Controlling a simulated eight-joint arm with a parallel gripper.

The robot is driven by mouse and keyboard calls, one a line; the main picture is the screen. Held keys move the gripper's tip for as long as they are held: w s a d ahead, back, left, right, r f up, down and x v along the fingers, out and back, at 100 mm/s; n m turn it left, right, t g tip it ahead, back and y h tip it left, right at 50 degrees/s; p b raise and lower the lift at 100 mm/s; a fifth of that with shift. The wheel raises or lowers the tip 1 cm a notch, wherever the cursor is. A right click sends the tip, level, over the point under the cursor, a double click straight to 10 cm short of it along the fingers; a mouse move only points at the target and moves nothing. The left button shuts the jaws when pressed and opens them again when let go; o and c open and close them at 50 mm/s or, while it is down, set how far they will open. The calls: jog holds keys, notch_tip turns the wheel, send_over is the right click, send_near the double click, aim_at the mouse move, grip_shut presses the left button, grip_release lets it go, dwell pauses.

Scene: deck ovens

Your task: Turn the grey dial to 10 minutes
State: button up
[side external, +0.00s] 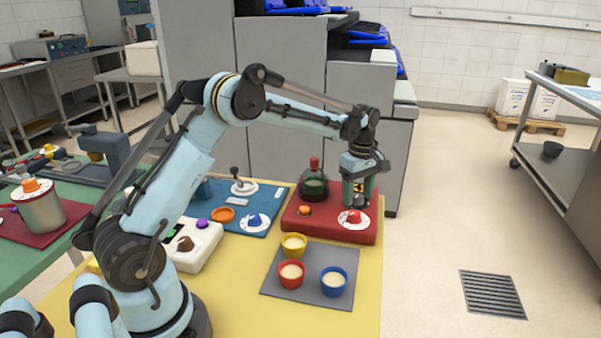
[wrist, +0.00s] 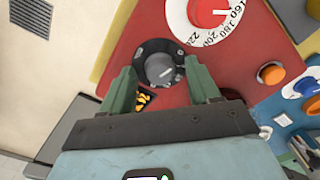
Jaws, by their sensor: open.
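The grey dial (wrist: 160,64) sits in a dark round surround on the red panel (wrist: 130,38). It has a pale mark on its face, but its scale is too dark and small to read. My gripper (wrist: 159,69) is open, with one green finger on each side of the dial; I cannot tell whether either touches it. In the side external view my gripper (side external: 358,190) is over the right part of the red box (side external: 290,226), and the grey dial is not visible there.
A red dial (side external: 353,216) with a white numbered ring is close to my gripper. An orange button (side external: 305,210) and a dark green bottle-shaped object (side external: 314,185) are on the same box. A grey mat (side external: 310,292) with three cups lies in front.

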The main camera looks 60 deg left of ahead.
jog(key=c, duration=1)
jog(key=shift+c, duration=0.2)
jog(key=shift+m, duration=0.4)
jog(key=m, duration=0.6)
jog(key=shift+m, duration=0.3)
jog(key=m, duration=0.6)
jog(key=shift+m, duration=0.3)
